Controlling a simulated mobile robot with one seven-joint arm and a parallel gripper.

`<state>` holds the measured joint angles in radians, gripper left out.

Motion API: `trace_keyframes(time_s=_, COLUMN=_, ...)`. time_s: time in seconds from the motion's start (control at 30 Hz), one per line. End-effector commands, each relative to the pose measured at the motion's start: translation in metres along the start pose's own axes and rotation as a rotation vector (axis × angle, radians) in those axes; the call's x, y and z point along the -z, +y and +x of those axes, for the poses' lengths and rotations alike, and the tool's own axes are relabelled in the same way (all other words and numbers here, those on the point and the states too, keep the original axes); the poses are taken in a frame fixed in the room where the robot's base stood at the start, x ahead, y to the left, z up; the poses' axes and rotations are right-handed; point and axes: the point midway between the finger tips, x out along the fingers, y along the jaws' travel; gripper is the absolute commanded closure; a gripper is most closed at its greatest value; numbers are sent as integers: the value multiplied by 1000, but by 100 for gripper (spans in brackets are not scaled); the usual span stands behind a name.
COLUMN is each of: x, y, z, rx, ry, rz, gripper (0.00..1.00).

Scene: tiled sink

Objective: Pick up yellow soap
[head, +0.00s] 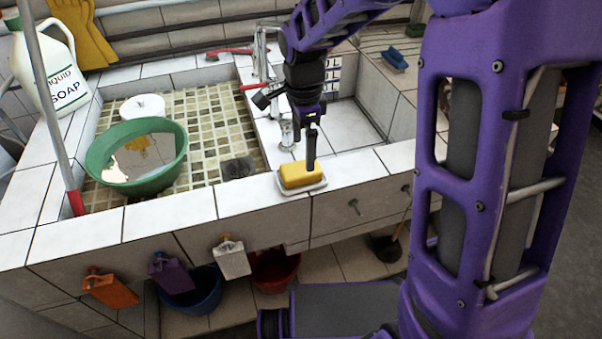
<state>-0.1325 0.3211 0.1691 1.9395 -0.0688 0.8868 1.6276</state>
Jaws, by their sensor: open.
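The yellow soap (296,175) is a small block lying in a white soap dish (317,186) on the tiled front ledge of the sink. My gripper (311,166) points down at the right part of the soap, with its fingertips overlapping it in the head view. The jaws are open, though only one finger shows clearly. It hides a little of the soap's right end. I cannot tell from this view whether the fingers touch the soap or are around it.
A green basin (110,170) with water stands in the tiled sink, with a dark grey block (238,168) beside it. The tap (262,60) rises behind my gripper. A liquid soap jug (50,70) stands at left. The ledge left of the dish is clear.

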Motion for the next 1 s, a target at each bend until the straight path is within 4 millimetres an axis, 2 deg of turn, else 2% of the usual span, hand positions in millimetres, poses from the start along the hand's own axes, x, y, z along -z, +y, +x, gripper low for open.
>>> trace_keyframes(time_s=0.33, x=-3, y=6, z=46, rx=-2, ry=0, rz=0, gripper=0)
trace_keyframes(time_s=0.67, x=-3, y=5, z=51, rx=1, ry=0, rz=0, gripper=2)
trace_keyframes(time_s=1.0, x=-3, y=5, z=51, rx=1, ry=0, rz=0, gripper=63)
